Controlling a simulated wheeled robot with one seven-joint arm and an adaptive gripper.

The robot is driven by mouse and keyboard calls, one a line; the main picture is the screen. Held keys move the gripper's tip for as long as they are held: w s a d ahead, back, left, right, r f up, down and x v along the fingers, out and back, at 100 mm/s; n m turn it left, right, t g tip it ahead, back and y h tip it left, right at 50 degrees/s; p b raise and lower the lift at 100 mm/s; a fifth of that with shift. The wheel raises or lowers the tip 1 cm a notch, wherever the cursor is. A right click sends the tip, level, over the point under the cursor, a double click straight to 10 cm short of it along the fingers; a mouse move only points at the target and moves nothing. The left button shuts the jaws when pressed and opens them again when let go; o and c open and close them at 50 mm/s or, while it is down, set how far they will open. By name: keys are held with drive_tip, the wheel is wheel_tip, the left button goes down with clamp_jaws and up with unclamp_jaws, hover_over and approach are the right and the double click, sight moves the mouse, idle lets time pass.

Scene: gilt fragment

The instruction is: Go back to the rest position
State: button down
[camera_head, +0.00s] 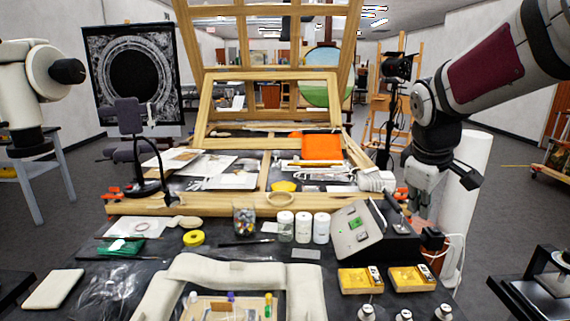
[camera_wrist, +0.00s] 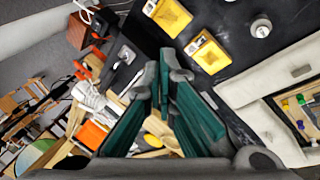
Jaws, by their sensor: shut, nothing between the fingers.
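My gripper (camera_head: 418,208) hangs from my arm at the right side of the head view, fingers pointing down, near the right edge of the workbench. In the wrist view my gripper (camera_wrist: 162,62) shows its two dark fingers with green pads, close together at the tips, with nothing held. The grey control box (camera_head: 372,232) with a green display stands just left of and below the gripper in the head view. I cannot tell the exact gap between the fingertips and the bench.
Two yellow trays (camera_head: 360,280) lie at the bench's front right, with small white-topped jars nearby. White bottles (camera_head: 303,227) stand mid-bench. A wooden frame (camera_head: 270,108) rises behind. A white roll (camera_head: 466,195) stands right of the gripper.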

drive_tip(key=s+a+m+y+p, duration=0.1)
drive_tip(key=s+a+m, duration=0.2)
drive_tip(key=s, duration=1.1)
drive_tip(key=s+a+m+y+p, duration=0.1)
drive_tip(key=s+a+m, duration=0.3)
drive_tip(key=s, duration=1.1)
drive_tip(key=shift+s+a+r+m+y+p, duration=0.25)
drive_tip(key=shift+a+r+m+y+p, duration=0.05)
drive_tip(key=shift+a+r+p, duration=0.15)
